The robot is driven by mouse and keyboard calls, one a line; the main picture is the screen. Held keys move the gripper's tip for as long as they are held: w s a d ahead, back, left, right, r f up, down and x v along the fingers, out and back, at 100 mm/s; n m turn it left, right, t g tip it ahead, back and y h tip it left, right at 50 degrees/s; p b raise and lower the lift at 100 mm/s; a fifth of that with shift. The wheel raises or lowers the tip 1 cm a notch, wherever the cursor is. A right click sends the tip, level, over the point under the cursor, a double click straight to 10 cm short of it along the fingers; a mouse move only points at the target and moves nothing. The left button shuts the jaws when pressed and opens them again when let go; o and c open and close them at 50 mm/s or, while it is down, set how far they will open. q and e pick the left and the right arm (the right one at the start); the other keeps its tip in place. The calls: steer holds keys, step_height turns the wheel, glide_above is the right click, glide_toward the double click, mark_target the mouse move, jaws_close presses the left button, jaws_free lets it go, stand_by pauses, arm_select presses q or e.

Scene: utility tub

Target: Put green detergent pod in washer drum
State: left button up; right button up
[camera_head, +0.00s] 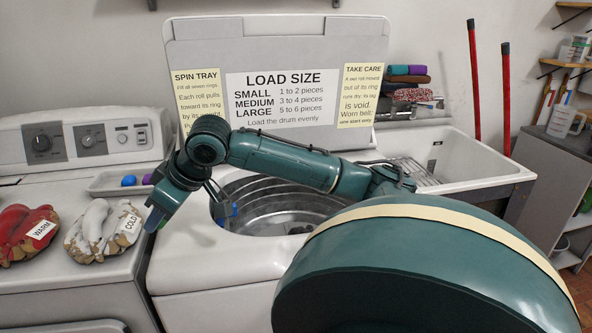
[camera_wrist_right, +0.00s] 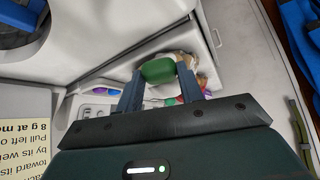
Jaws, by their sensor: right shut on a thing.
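The green detergent pod (camera_wrist_right: 158,70) is held between the two fingers of my right gripper (camera_wrist_right: 158,82) in the right wrist view. The washer drum (camera_head: 280,205) is a ribbed metal tub under the raised lid, partly hidden by my arm. My left gripper does not show.
A shallow tray (camera_head: 108,183) with a blue and a purple pod lies left of the opening. Bags marked WARM (camera_head: 28,232) and COLD (camera_head: 100,232) sit on the left machine. The raised lid (camera_head: 278,60) stands behind the drum, and a white sink (camera_head: 460,160) is at right.

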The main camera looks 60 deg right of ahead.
steer(key=s+a+f+m+h, duration=0.1)
steer(key=s+a+f, duration=0.1)
steer(key=a, duration=0.5)
steer(key=s+a+f+m+h, duration=0.1)
steer(key=a+f, duration=0.3)
steer(key=a, duration=0.4)
steer(key=shift+s+a+f+m+t, duration=0.2)
steer(key=shift+s+f+m+t, duration=0.15)
steer(key=shift+m, duration=0.35)
